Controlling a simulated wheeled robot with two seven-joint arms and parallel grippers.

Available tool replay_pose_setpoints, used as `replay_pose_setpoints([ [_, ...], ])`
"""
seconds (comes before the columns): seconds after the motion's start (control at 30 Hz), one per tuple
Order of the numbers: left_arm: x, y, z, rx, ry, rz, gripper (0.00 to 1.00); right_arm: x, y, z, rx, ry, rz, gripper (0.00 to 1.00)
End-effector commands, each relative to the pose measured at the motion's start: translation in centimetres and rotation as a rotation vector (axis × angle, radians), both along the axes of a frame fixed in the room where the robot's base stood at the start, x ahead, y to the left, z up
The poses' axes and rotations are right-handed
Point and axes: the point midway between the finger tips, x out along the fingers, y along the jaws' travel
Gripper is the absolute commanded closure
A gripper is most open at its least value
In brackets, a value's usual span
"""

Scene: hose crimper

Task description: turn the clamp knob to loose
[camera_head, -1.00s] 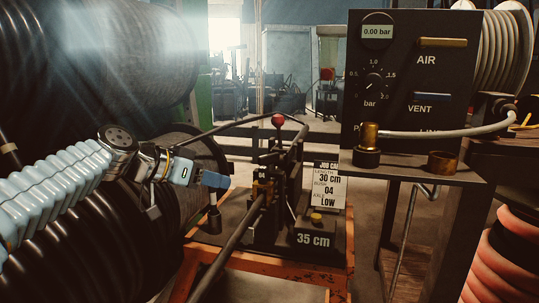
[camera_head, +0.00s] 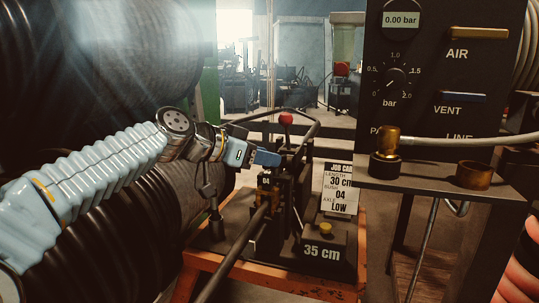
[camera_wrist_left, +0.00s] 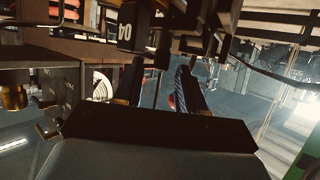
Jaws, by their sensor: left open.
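I cannot tell which of these is the clamp knob, and no loose mark is readable. My left gripper (camera_head: 266,158) is open beside the crimper's upper part, below and left of the red ball. In the left wrist view its two fingers (camera_wrist_left: 163,88) stand apart, with nothing visible held. My right gripper is out of view.
A job card (camera_head: 338,188) stands behind the block. A dark pressure panel (camera_head: 440,75) reads 0.00 bar at the right, above a shelf with brass fittings (camera_head: 473,175). A long bar (camera_head: 235,252) runs from the crimper towards me. Large black hose coils (camera_head: 110,225) fill the left.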

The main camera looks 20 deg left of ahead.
Motion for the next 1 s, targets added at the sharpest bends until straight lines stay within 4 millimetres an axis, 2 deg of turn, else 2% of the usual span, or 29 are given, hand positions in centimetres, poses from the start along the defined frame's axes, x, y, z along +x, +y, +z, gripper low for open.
replay_pose_setpoints([
  [0.2, 1.39, -1.13, -0.73, -0.001, 0.002, 0.000, 0.60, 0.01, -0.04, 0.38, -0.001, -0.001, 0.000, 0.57],
  [0.47, 1.50, -1.19, -0.82, -0.001, 0.001, 0.000, 0.60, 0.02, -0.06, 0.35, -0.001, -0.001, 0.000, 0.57],
  [0.57, 1.49, -1.18, -0.81, -0.001, 0.001, 0.000, 0.72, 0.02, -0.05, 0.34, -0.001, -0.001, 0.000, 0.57],
  [0.73, 1.48, -1.17, -0.80, -0.001, 0.001, 0.000, 0.98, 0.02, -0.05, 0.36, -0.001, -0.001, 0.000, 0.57],
  [1.0, 1.34, -1.38, -0.60, 0.006, 0.005, 0.059, 1.00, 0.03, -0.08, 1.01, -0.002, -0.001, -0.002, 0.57],
])
